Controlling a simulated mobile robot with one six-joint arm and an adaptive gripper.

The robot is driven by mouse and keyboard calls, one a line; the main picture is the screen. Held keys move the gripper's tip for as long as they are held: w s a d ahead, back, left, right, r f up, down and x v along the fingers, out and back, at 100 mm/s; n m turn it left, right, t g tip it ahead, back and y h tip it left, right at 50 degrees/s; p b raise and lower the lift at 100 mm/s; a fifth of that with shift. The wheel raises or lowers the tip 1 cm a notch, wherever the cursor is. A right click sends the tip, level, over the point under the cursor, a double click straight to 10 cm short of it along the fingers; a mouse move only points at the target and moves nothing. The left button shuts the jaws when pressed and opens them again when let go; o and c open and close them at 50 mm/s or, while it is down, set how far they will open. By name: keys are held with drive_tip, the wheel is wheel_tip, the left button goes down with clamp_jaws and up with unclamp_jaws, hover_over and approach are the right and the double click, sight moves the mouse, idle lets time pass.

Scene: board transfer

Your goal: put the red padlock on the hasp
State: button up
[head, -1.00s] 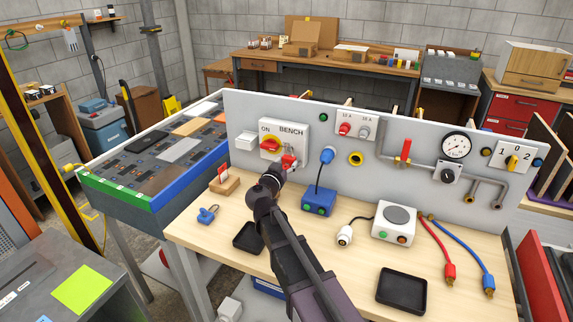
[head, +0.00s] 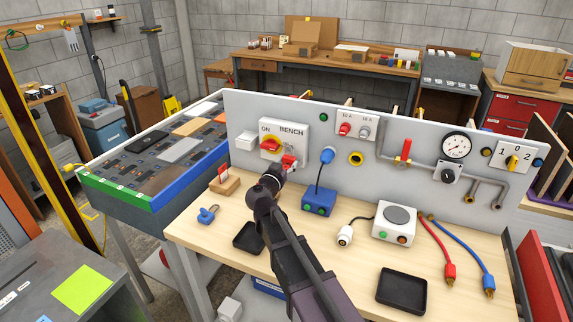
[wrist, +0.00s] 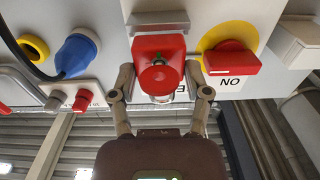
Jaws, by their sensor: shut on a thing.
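The red padlock (wrist: 158,65) is between my gripper's fingers in the wrist view, in front of the BENCH switch plate. In the head view the padlock (head: 288,161) shows at the plate's lower right. My gripper (wrist: 160,80) is shut on its body; in the head view the gripper (head: 275,177) reaches up to the panel. A grey metal bracket (wrist: 160,22), which may be the hasp, lies right beside the padlock. I cannot tell whether the shackle is through it. The red rotary switch (wrist: 231,58) on its yellow disc is beside the padlock.
A blue padlock (head: 207,214) lies on the bench left of my arm, near a wooden block with red tags (head: 224,182). A blue box (head: 319,201) with a cable stands right of my gripper. Black trays (head: 402,291) lie on the bench.

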drive_tip(key=shift+x, duration=1.2)
idle(0.5)
drive_tip(key=o, duration=1.2)
drive_tip(key=shift+s, duration=0.15)
drive_tip(key=v, duration=1.1)
drive_tip(key=shift+s+a, duration=0.2)
drive_tip(key=shift+s, duration=0.1)
drive_tip(key=shift+c, duration=0.2)
